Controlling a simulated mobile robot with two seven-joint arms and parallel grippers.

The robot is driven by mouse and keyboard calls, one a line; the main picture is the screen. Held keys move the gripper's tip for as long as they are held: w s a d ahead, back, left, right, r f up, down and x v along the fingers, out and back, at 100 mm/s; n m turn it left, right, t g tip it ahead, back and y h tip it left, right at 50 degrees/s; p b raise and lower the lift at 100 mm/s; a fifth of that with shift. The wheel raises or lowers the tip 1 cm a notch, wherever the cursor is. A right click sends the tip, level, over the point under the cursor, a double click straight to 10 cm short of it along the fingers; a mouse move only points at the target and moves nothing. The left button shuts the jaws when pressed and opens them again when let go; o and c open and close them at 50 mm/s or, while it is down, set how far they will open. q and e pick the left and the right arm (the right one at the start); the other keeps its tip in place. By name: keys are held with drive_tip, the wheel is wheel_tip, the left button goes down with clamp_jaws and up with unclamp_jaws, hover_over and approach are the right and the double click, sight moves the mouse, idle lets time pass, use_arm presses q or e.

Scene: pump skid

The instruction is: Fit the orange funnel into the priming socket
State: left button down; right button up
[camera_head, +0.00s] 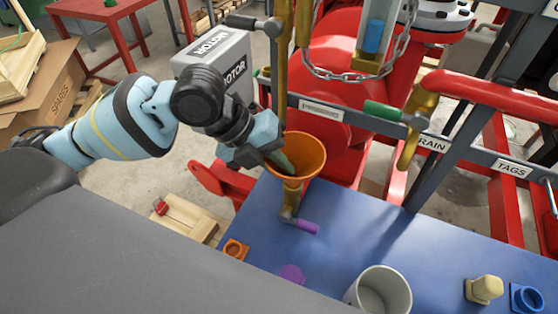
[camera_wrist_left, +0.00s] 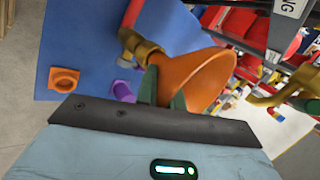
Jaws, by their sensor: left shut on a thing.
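The orange funnel (camera_head: 304,152) is mouth-up in the head view, over a brass fitting (camera_head: 291,190) with a purple handle (camera_head: 306,226). My left gripper (camera_head: 283,162) comes from the left and is shut on the funnel. In the left wrist view the green fingertips (camera_wrist_left: 163,88) sit at the funnel's lower side (camera_wrist_left: 192,80). The brass fitting (camera_wrist_left: 138,44) is at the funnel's narrow end. The narrow end is partly hidden, so I cannot tell how far it sits in the fitting. My right gripper is not in view.
A labelled grey rail (camera_head: 365,118), brass pipes and a chain (camera_head: 345,76) stand close behind the funnel.

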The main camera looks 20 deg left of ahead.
use_arm(q)
drive_tip(key=shift+f, duration=0.2)
drive_tip(key=c, duration=1.5)
unclamp_jaws()
drive_tip(key=shift+o, duration=0.2)
drive_tip(key=v, duration=0.7)
drive_tip(key=shift+a+r, duration=0.25)
drive_tip(key=shift+r, duration=0.05)
drive_tip(key=shift+s, duration=0.1)
